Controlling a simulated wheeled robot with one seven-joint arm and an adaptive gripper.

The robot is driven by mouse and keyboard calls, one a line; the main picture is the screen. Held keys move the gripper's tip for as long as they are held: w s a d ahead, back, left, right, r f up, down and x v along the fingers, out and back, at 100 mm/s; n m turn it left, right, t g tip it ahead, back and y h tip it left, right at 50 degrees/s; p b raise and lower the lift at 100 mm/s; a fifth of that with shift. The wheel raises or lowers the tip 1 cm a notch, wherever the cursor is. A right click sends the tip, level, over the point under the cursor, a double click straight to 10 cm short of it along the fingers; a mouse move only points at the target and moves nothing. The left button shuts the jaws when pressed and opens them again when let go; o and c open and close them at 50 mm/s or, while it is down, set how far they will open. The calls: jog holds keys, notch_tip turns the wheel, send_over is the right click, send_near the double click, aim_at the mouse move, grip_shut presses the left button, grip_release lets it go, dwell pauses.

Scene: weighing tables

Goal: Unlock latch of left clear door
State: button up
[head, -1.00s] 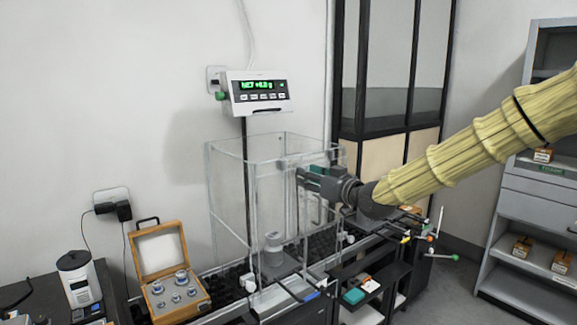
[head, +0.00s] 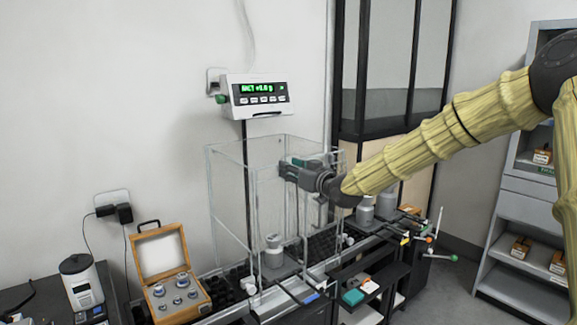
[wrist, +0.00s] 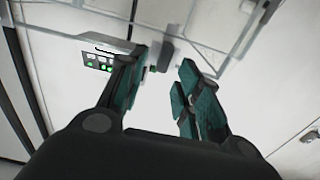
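The clear weighing enclosure (head: 231,205) stands on the bench below the display, and its transparent panels make the separate doors hard to tell apart. My gripper (head: 283,170) is at the upper part of the enclosure, overlapping its panels and a vertical edge in the head view; whether it touches them I cannot tell. In the wrist view my gripper (wrist: 166,72) has its two fingers apart with nothing clearly held. A small grey block (wrist: 164,55) shows beyond the fingertips; I cannot tell whether it is the latch. A clear panel edge (wrist: 215,48) crosses above the fingers.
The wall display (head: 252,94) hangs above the enclosure. An open wooden weight box (head: 163,255) is at the left. More bottles (head: 365,212) and a dark rack (head: 360,282) are to the right, below my arm.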

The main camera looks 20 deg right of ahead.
jog(key=shift+x, duration=0.8)
jog(key=shift+c, duration=0.4)
grip_shut()
